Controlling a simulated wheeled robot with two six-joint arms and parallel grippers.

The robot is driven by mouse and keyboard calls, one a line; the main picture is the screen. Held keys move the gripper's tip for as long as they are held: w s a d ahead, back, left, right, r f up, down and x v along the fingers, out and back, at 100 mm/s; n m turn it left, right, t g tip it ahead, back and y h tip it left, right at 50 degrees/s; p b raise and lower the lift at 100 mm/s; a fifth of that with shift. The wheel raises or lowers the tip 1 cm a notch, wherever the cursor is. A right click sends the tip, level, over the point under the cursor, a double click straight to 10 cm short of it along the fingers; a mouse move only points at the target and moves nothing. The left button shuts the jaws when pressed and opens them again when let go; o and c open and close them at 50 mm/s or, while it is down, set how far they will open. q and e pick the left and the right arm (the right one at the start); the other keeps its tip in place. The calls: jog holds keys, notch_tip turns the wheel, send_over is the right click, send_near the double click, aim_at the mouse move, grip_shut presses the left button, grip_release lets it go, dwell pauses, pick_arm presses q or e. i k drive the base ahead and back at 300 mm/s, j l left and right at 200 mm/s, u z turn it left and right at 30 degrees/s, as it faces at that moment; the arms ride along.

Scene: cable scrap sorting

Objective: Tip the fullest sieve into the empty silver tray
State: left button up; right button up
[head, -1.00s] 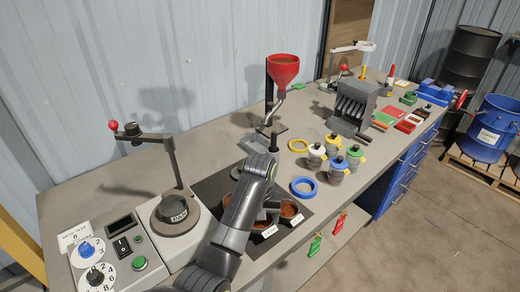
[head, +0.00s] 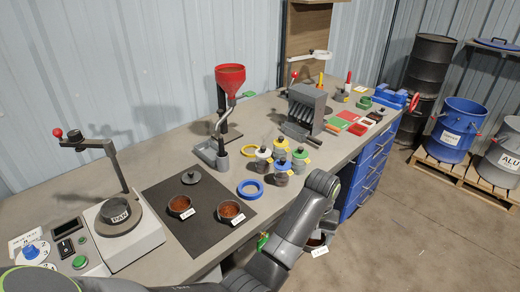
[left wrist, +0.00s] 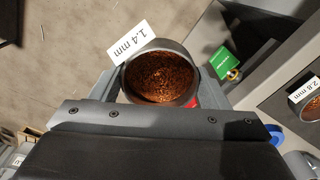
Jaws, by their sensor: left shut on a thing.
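My left gripper (head: 322,232) is shut on a round dark sieve (head: 314,241), held out past the bench's front edge, above the floor. In the left wrist view this sieve (left wrist: 186,92) carries a 1.4 mm label and holds copper-brown granules. Two other sieves, a left one (head: 180,212) and a right one (head: 229,218), stand on the black mat with brown granules in them. The right one's label reads 2.8 mm in the left wrist view (left wrist: 308,96). A grey tray (head: 203,152) lies by the red funnel stand; its inside is only partly visible. My right gripper is not seen.
The red funnel (head: 230,76) stands behind. A shaker with a PAN cup (head: 119,217) is at left.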

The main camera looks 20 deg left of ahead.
aim_at(207, 150)
jog(key=i+l+z, duration=0.15)
jog(key=z, duration=0.15)
jog(key=i+l+z, duration=0.15)
jog(key=z, duration=0.2)
jog(key=i+l+u, duration=0.15)
jog(key=u, duration=0.35)
jog(key=i+l+u, duration=0.2)
jog(key=u, duration=0.25)
jog(key=i+l+u, duration=0.1)
jog(key=l+u, duration=0.25)
jog(key=u, duration=0.15)
jog(key=l+u, duration=0.3)
jog(key=u, duration=0.15)
jog(key=i, duration=0.05)
